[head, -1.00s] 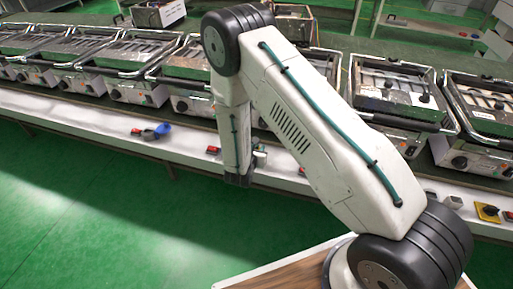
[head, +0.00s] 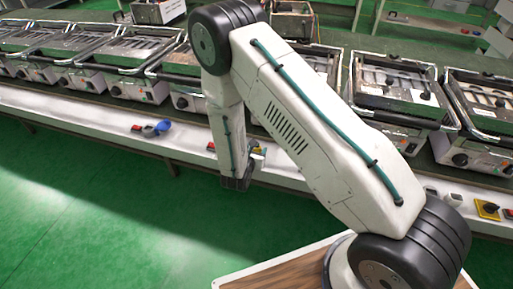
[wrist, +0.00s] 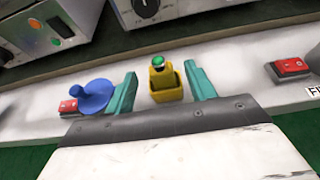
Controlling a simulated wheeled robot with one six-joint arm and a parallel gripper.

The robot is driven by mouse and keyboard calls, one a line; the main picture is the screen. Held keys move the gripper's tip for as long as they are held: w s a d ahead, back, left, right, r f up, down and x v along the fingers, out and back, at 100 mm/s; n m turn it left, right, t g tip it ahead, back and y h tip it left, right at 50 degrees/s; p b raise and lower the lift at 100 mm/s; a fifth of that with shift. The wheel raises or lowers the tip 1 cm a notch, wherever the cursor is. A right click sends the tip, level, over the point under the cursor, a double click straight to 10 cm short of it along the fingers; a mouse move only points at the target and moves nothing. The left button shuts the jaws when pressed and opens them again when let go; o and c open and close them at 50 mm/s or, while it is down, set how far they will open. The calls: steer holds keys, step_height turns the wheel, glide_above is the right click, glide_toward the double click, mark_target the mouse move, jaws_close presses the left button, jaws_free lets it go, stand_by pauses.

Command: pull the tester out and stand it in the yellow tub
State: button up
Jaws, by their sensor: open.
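In the wrist view a small yellow body with a green round top (wrist: 158,62), which may be the tester, stands at a yellow open-topped tub (wrist: 167,93). I cannot tell whether it is inside the tub or just behind it. My gripper (wrist: 161,76) is open, its teal fingers spread to the left and right of the yellow pieces in this view, with nothing held. In the head view my gripper (head: 236,183) hangs at the front edge of the white ledge, and its fingers are hard to make out there.
In the wrist view a blue round piece (wrist: 95,96) and a red switch (wrist: 68,106) are left of the fingers. Another red switch (wrist: 290,68) is at right. Metal heating units (head: 395,90) line the bench behind the white ledge (head: 90,115). Green floor is open in front.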

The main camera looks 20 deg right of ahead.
steer(key=v, duration=0.4)
steer(key=shift+s+a+r, duration=0.1)
steer(key=shift+s, duration=0.05)
stand_by(0.4)
steer(key=s+d+r+m+g+h, duration=0.2)
steer(key=s+d+r+m+g, duration=0.4)
steer(key=r, duration=0.3)
steer(key=s+d+r+m+g+h, duration=0.2)
steer(key=s+d+r+m+g, duration=0.35)
steer(key=s+r+m, duration=0.3)
steer(key=s+a+r+m+t+y, duration=0.1)
steer(key=s+a+r+m+y, duration=0.1)
steer(key=s+r+m+y, duration=0.4)
steer(key=s+a+r+m+t+y, duration=0.1)
steer(key=s+a+r+m+y, duration=0.1)
steer(key=s+r+m+y, duration=0.4)
steer(key=shift+s+r+m, duration=1.15)
steer(key=shift+s+r, duration=1.7)
steer(key=shift+r, duration=2.25)
